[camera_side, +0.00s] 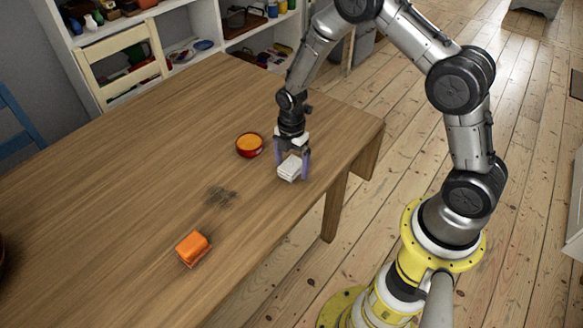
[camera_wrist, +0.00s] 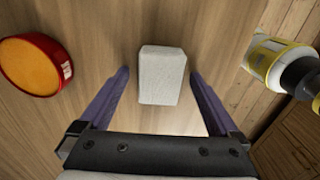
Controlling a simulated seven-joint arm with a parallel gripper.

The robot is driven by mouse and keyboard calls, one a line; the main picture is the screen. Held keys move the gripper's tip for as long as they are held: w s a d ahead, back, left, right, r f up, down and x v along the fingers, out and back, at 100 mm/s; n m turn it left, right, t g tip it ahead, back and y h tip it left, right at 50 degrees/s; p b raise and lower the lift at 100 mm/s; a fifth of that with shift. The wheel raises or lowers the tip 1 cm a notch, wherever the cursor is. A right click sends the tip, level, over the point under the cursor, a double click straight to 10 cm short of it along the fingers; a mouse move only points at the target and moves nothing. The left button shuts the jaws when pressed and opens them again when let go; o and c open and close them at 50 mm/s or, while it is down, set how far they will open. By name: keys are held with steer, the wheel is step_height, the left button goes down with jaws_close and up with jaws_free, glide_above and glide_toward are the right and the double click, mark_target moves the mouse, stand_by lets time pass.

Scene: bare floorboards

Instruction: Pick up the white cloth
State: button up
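The white cloth (camera_side: 290,168) is a small folded block lying on the wooden table near its right edge. In the wrist view the white cloth (camera_wrist: 162,75) lies ahead, between the lines of the two purple fingers, with a gap on each side. My gripper (camera_side: 291,166) is right over the cloth, pointing down, with its fingers on either side of it. In the wrist view my gripper (camera_wrist: 160,80) is open, and neither finger visibly touches the cloth. The side view does not show clearly how high the fingertips are above the table.
A red bowl with orange contents (camera_side: 250,145) stands left of the cloth; it also shows in the wrist view (camera_wrist: 32,66). A chair (camera_side: 122,62) and shelves stand behind.

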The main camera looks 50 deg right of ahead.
mark_target(291, 164)
steer(key=c, duration=1.4)
steer(key=shift+r, duration=0.5)
step_height(291, 164, up, 2)
steer(key=shift+w+r, duration=0.1)
steer(key=shift+r, duration=0.05)
steer(key=s+r, duration=0.3)
steer(key=s, duration=0.1)
steer(key=s+r, duration=0.3)
steer(key=s, duration=0.2)
steer(key=s+r, duration=0.3)
steer(key=s, duration=0.2)
steer(key=shift+s+a+r, duration=0.1)
steer(key=shift+a+r, duration=0.25)
steer(key=shift+a, duration=0.05)
